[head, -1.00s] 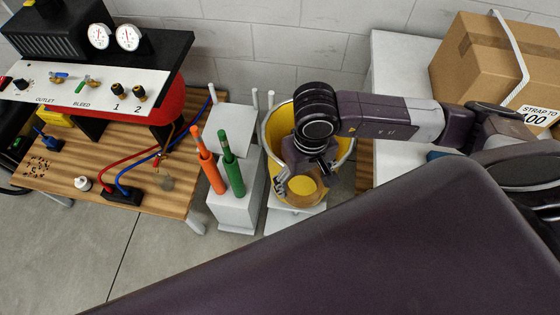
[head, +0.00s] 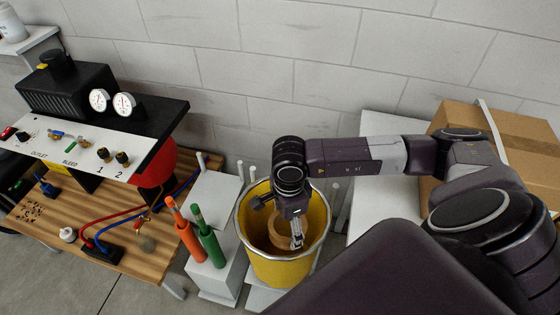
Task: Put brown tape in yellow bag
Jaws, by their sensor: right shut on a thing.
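The yellow bag (head: 285,268) is an open, bucket-like container with a pale rim, standing upright on a low light stand. My right gripper (head: 297,236) reaches down over its mouth from above. It is shut on the brown tape (head: 282,243), a tan roll mostly hidden by the gripper and wrist. The tape appears within the outline of the bag's rim; its exact depth and whether it touches the inside cannot be told. My left gripper is not in view.
An orange handle (head: 187,233) and a green handle (head: 209,240) stand in a white holder (head: 219,280) left of the bag. Further left is a wooden bench (head: 140,262) with hoses and a gauge panel (head: 75,145). A cardboard box (head: 510,135) sits at right.

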